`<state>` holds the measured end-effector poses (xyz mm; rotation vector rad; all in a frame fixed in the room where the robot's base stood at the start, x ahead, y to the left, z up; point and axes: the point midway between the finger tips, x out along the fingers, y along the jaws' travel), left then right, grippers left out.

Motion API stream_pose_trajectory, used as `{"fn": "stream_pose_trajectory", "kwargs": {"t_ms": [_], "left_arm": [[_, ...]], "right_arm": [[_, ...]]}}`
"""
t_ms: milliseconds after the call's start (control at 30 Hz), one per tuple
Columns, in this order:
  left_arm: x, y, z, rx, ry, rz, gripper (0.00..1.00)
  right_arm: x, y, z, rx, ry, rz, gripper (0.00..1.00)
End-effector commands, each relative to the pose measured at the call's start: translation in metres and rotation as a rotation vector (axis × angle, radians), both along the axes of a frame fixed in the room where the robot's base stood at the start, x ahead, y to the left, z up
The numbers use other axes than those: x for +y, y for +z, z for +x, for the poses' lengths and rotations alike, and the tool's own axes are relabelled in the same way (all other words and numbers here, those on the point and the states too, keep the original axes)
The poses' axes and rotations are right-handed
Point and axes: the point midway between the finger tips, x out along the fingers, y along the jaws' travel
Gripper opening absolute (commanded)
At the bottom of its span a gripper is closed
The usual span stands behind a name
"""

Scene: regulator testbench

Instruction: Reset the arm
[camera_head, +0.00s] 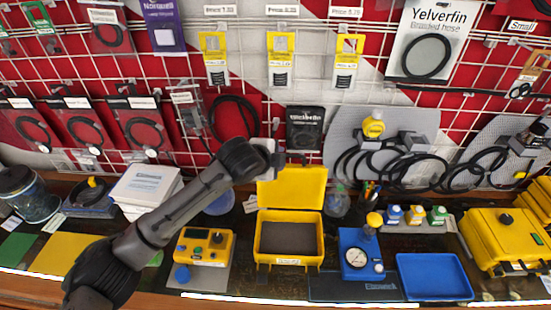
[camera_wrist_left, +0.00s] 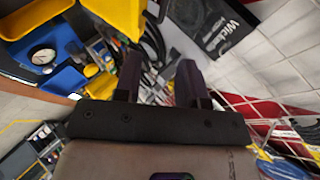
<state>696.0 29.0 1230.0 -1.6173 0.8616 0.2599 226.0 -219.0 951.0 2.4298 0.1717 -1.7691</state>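My left arm rises from the lower left of the head view, and its gripper (camera_head: 274,150) is up in the air in front of the pegboard wall, above the open yellow case (camera_head: 290,262). In the left wrist view the two dark fingers of the left gripper (camera_wrist_left: 160,70) stand apart, with nothing held between them. The wrist view is tilted, with the blue gauge unit (camera_wrist_left: 42,55) at its left. My right arm and gripper are in neither view.
On the bench are a yellow control box (camera_head: 205,247), a blue gauge unit (camera_head: 358,238), a blue tray (camera_head: 434,277) and a yellow case (camera_head: 503,243). White boxes (camera_head: 146,186) stand at the left. Packaged hoses (camera_head: 428,45) hang on the wire grid behind.

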Motion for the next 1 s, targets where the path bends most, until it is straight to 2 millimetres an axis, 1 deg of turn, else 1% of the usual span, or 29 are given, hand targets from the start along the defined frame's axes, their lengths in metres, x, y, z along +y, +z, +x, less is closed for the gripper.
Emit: {"fn": "stream_pose_trajectory", "kwargs": {"t_ms": [467,567,667,733,767,833,1000], "left_arm": [[0.0,0.0,0.0,0.012,0.019,-0.022,0.37],[0.002,-0.002,0.0,0.052,0.072,-0.064,0.37],[0.009,-0.006,0.0,0.104,0.171,-0.1,0.37],[0.014,-0.004,-0.003,0.117,0.25,-0.119,0.37],[0.014,0.0,-0.006,0.114,0.278,-0.128,0.37],[0.012,0.018,-0.016,0.083,0.336,-0.165,0.37],[0.015,0.077,-0.038,-0.016,0.425,-0.296,0.37]], "right_arm": [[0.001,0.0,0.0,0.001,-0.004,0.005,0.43],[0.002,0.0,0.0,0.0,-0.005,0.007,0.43],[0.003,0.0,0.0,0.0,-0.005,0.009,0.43],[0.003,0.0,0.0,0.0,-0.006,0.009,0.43],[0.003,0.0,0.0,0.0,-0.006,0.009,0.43],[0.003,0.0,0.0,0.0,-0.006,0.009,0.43],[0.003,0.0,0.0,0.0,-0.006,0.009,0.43]]}}
